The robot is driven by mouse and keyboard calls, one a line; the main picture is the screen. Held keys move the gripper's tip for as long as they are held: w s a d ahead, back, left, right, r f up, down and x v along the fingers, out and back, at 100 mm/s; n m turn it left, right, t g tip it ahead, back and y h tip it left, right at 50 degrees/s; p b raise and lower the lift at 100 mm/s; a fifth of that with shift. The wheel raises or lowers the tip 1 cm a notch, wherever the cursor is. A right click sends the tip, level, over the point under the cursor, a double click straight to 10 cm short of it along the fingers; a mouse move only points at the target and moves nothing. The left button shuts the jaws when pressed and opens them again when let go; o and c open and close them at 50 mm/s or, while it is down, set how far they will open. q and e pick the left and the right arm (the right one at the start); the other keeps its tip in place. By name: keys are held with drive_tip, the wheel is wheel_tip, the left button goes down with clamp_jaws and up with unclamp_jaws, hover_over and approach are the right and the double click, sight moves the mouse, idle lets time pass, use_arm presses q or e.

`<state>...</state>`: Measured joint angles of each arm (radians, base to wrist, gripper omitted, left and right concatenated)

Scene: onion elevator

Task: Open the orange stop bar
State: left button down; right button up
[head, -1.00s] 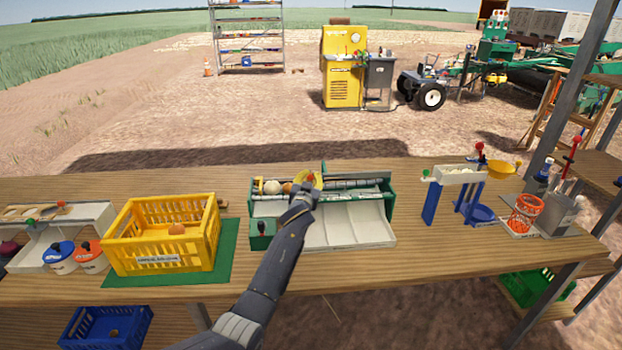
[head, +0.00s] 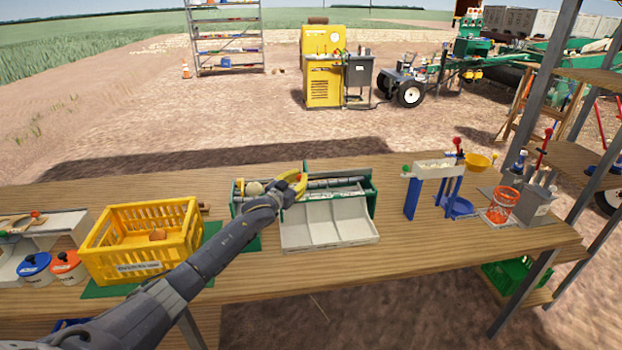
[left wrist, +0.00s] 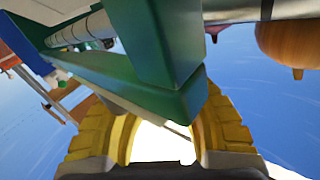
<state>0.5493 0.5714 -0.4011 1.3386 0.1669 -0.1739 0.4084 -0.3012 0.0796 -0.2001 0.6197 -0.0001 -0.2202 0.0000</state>
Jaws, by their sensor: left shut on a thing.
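My left gripper (head: 293,185), with yellow fingers, is at the green-framed sorter (head: 372,200) on the table. A small orange-red part of the stop bar (head: 298,178) shows between its fingertips in the head view; most of the bar is hidden. In the left wrist view the yellow fingers (left wrist: 165,112) are on either side of a green frame piece (left wrist: 170,50), which hides their tips. A round orange-brown onion (left wrist: 285,42) is at the upper right there. A pale onion (head: 254,188) lies in the sorter behind my wrist. My right gripper is out of view.
A white divided tray (head: 328,236) slopes at the sorter's front. A blue-legged stand (head: 411,197) and orange basket (head: 501,207) are to the right. Bare table lies between.

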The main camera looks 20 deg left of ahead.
use_arm(q)
drive_tip(key=shift+d+f+h, duration=0.1)
drive_tip(key=shift+h, duration=0.2)
idle(0.4)
drive_tip(key=c, duration=1.2)
unclamp_jaws()
drive_tip(key=shift+c, duration=0.2)
drive_tip(key=shift+s, duration=0.15)
drive_tip(key=shift+s+a, duration=0.2)
drive_tip(key=shift+s, duration=1)
drive_tip(key=shift+s+a, duration=0.2)
drive_tip(key=shift+s, duration=1)
drive_tip(key=shift+s+a, duration=0.2)
drive_tip(key=shift+s, duration=1)
